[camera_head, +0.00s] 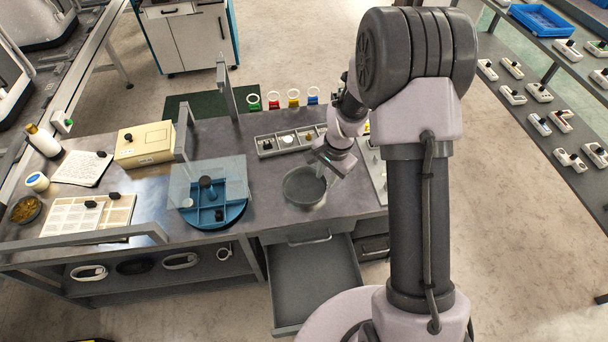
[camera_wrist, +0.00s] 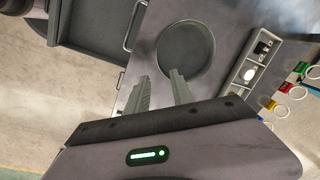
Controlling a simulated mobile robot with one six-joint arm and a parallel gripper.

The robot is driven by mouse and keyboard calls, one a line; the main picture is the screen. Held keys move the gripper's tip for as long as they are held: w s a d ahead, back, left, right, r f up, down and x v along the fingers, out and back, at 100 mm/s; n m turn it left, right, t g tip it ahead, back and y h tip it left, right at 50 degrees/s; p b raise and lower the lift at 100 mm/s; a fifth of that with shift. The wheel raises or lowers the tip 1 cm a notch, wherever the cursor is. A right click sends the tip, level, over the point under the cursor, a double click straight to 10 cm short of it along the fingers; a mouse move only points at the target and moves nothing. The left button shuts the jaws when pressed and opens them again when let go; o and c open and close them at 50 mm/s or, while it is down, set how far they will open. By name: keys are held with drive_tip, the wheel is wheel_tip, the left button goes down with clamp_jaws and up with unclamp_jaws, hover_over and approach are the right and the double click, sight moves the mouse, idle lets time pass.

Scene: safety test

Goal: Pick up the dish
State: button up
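The dish (camera_head: 303,187) is a round, shallow, dark grey dish on the grey table top, to the right of the blue divided tray. In the wrist view the dish (camera_wrist: 186,50) lies just beyond my fingertips, near the table edge. My gripper (camera_head: 325,165) is at the dish's upper right in the head view. In the wrist view my gripper (camera_wrist: 159,78) has its two fingers apart with nothing between them. From these views I cannot tell how high the fingertips are above the dish rim.
An open empty drawer (camera_head: 314,283) juts out below the table. A blue divided tray (camera_head: 237,212) with a clear cover stands left of the dish. A grey compartment tray (camera_head: 267,146) lies behind it. Coloured tags with rings (camera_head: 293,99) line the back edge.

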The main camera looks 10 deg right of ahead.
drive_tip(key=b, duration=0.2)
hover_over(320, 198)
drive_tip(key=f, duration=0.7)
drive_tip(key=shift+s+d, duration=0.2)
wheel_tip(320, 198, down, 5)
drive_tip(key=b, duration=0.2)
drive_tip(key=shift+w+a+f+b, duration=0.15)
drive_tip(key=shift+f+b, duration=0.05)
drive_tip(key=shift+b, duration=0.1)
drive_tip(key=shift+r, duration=0.15)
clamp_jaws()
